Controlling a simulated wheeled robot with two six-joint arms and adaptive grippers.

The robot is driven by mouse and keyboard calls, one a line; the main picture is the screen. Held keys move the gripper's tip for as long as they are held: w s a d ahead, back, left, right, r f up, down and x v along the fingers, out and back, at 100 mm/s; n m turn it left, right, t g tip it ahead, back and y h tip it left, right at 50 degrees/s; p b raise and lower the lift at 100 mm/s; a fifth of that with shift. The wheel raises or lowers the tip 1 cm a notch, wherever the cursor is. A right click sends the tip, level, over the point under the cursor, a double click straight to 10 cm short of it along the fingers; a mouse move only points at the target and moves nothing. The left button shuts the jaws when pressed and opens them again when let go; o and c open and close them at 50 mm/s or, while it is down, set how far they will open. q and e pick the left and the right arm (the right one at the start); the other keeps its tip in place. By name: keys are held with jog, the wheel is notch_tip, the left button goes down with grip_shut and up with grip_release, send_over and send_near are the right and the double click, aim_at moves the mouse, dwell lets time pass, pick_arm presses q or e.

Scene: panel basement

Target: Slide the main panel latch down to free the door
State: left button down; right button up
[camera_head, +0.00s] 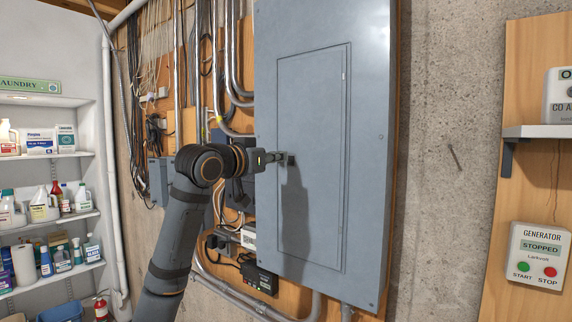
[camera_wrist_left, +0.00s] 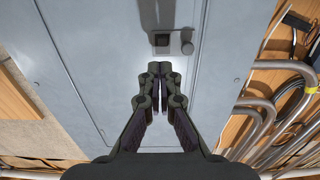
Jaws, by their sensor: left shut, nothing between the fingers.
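The grey main panel (camera_head: 365,110) hangs on the wall, and its inset door (camera_head: 318,95) looks closed. In the left wrist view the latch (camera_wrist_left: 161,40) is a small dark recessed plate with a round knob (camera_wrist_left: 187,47) beside it. My left gripper (camera_head: 279,157) reaches in from the left, close to the door's left edge, and covers much of the latch area in the head view. In the left wrist view its fingers (camera_wrist_left: 160,70) are together and empty, just short of the latch. I cannot tell whether they touch the panel. My right gripper is out of view.
Conduits (camera_head: 231,60) and loose cables run left of the panel. Shelves with bottles (camera_head: 45,226) stand at far left. A generator control box (camera_head: 539,256) and a small shelf (camera_head: 540,131) are at right. The concrete wall right of the panel is mostly clear.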

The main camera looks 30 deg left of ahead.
pick_arm(q)
jog(key=s+b, duration=0.1)
jog(key=s, duration=0.2)
jog(key=shift+s+a+b, duration=0.15)
jog(key=shift+s+b, duration=0.25)
